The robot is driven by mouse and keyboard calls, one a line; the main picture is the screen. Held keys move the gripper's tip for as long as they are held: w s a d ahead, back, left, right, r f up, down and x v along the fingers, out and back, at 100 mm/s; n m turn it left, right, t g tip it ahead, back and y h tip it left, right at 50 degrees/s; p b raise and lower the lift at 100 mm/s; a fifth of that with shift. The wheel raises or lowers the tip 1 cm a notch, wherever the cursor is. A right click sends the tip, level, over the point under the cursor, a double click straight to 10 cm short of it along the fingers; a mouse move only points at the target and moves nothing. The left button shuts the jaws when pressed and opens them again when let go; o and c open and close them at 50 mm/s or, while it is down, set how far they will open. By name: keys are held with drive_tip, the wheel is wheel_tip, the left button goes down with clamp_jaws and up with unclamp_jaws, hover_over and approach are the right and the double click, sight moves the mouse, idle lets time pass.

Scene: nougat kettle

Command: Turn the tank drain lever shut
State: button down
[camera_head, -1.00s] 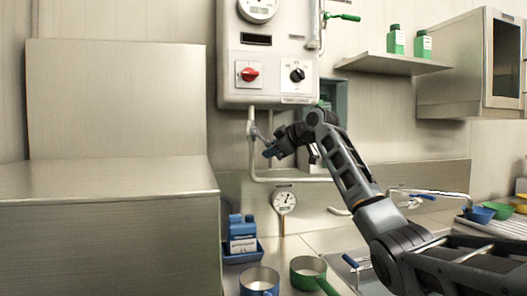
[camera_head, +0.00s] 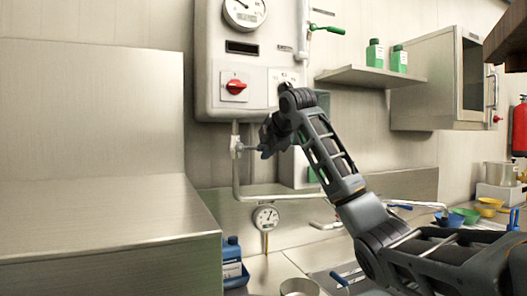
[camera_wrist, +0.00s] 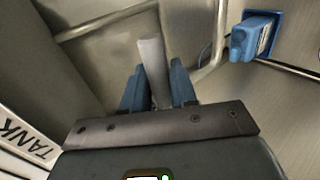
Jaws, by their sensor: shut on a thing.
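The tank drain lever shows in the wrist view as a grey rod (camera_wrist: 151,52) between my blue fingers. My gripper (camera_wrist: 156,78) is shut on it. In the head view the valve (camera_head: 236,146) sits on the pipe below the control box. The lever (camera_head: 250,149) sticks out to the right of the valve, about level. My gripper (camera_head: 266,146) is at its outer end and hides that end. A label reading TANK (camera_wrist: 25,142) shows at the left of the wrist view.
The control box (camera_head: 215,65) with a red knob (camera_head: 236,87) is above. A dial gauge (camera_head: 266,217) and a blue bottle (camera_head: 232,260) are below. A steel block (camera_head: 100,230) fills the left. A green-handled valve (camera_head: 326,29) is at the upper right of the box.

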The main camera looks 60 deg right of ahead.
drive_tip(key=shift+r, duration=0.15)
idle(0.4)
drive_tip(key=c, duration=1)
unclamp_jaws()
drive_tip(key=shift+c, duration=0.2)
drive_tip(key=b+v, duration=0.1)
drive_tip(key=v, duration=0.6)
drive_tip(key=shift+s+a+r, duration=0.15)
drive_tip(key=shift+a+r, duration=0.05)
drive_tip(key=shift+a, duration=0.15)
drive_tip(key=shift+s, duration=0.1)
